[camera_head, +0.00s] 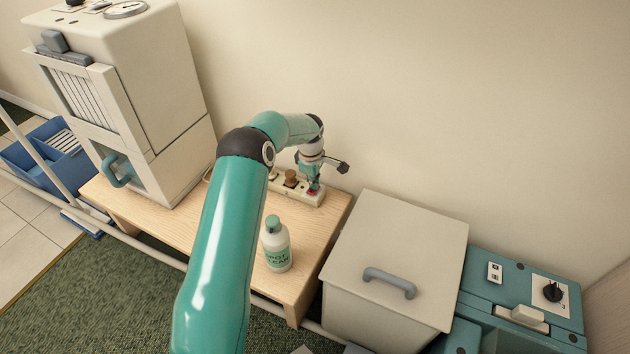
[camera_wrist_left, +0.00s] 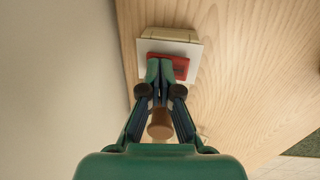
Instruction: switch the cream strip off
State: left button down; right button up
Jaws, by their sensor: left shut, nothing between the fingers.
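The cream power strip (camera_head: 299,189) lies on the wooden table near the wall, partly hidden by my left arm in the head view. Its red switch (camera_head: 312,190) is at the strip's right end; in the left wrist view the red switch (camera_wrist_left: 180,65) sits on the strip's pale end (camera_wrist_left: 170,35). My left gripper (camera_head: 313,184) points down over the switch, shut and empty. In the wrist view its fingertips (camera_wrist_left: 161,66) are at the switch and seem to touch it. A brown plug (camera_head: 291,177) stands in the strip. My right gripper is not in view.
A large cream machine (camera_head: 160,90) stands at the left. A lidded cream bin (camera_head: 400,250) and a teal unit (camera_head: 510,290) stand right of the table.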

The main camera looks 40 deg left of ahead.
pick_arm(q)
jog(key=shift+s+d, duration=0.1)
jog(key=shift+s, duration=0.3)
jog(key=shift+r, duration=0.15)
jog(key=r+p, duration=0.2)
jog(key=r, duration=0.1)
jog(key=r+p, duration=0.1)
jog(key=shift+w+r, duration=0.25)
jog(key=shift+r, duration=0.15)
notch_tip(320, 180, up, 9)
jog(key=w+p, duration=0.1)
jog(key=p, duration=0.1)
jog(key=shift+a+p, duration=0.2)
jog(key=shift+p, duration=0.2)
